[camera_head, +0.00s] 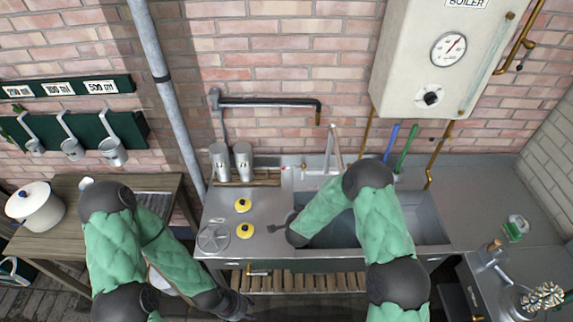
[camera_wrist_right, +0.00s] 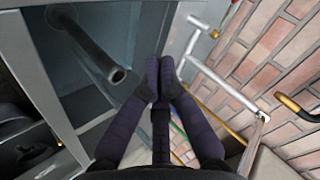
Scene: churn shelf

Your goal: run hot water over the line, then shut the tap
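The pale tap (camera_head: 333,145) stands at the back of the grey sink (camera_head: 432,230), and its pale pipes also show in the right wrist view (camera_wrist_right: 222,82). I cannot tell whether water runs. A black wall pipe (camera_head: 268,103) ends in a brass-coloured bend over the counter. A dark open-ended tube (camera_wrist_right: 92,48) shows in the right wrist view; I cannot tell whether it is the line. My right gripper (camera_wrist_right: 160,62) has its fingers together with nothing seen between them; my right arm hides part of the sink. My left gripper (camera_head: 246,310) is low, before the counter, its fingers unclear.
A boiler (camera_head: 408,60) with a gauge hangs above the sink's right side. Two metal cups (camera_head: 231,162), yellow discs (camera_head: 243,205) and a round grate (camera_head: 213,237) stand on the left counter. A white pot (camera_head: 36,206) is on the left table. The right counter has free room.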

